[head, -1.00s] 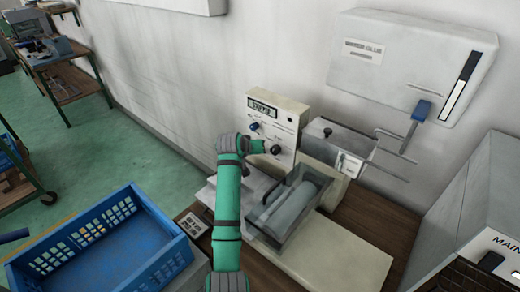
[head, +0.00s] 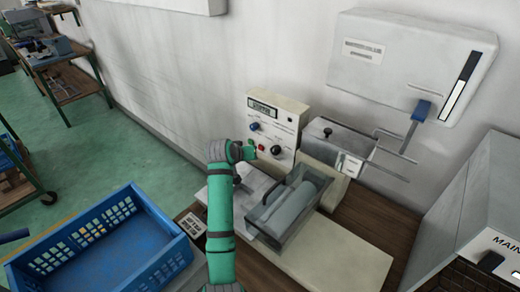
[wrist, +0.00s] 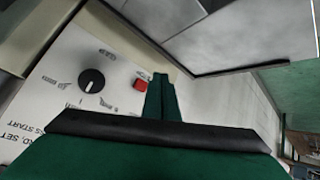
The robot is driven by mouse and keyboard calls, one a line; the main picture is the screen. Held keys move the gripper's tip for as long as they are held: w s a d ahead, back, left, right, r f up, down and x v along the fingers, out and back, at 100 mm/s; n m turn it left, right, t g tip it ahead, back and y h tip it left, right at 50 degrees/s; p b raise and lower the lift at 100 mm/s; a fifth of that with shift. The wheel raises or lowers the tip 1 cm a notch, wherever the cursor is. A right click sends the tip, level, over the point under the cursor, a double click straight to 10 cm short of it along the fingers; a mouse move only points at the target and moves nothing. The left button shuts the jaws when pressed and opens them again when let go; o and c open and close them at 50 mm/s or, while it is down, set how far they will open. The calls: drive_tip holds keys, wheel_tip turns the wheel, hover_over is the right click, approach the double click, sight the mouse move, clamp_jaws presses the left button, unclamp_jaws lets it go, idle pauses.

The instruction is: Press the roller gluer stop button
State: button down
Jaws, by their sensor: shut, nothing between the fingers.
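The roller gluer's cream control panel (head: 290,118) stands upright against the wall, with a small display (head: 262,107) on top. The red stop button (head: 262,147) shows low on the panel, beside a black knob (head: 276,150). In the wrist view the red button (wrist: 141,85) sits right of the black knob (wrist: 91,80). My gripper (head: 251,150) is just left of the red button in the head view. Its shut, empty green fingers (wrist: 160,80) show close beside the button in the wrist view. I cannot tell whether the tips touch the panel.
A blue knob (head: 254,126) sits higher on the panel. A clear-sided tray with a roller (head: 290,205) lies in front of it. A blue crate (head: 120,225) stands at lower left. A wall-mounted white box (head: 410,65) and a grey cabinet (head: 475,205) are at right.

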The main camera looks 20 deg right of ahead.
drive_tip(key=shift+s+a, duration=0.7)
drive_tip(key=shift+a, duration=0.35)
drive_tip(key=shift+a, duration=0.1)
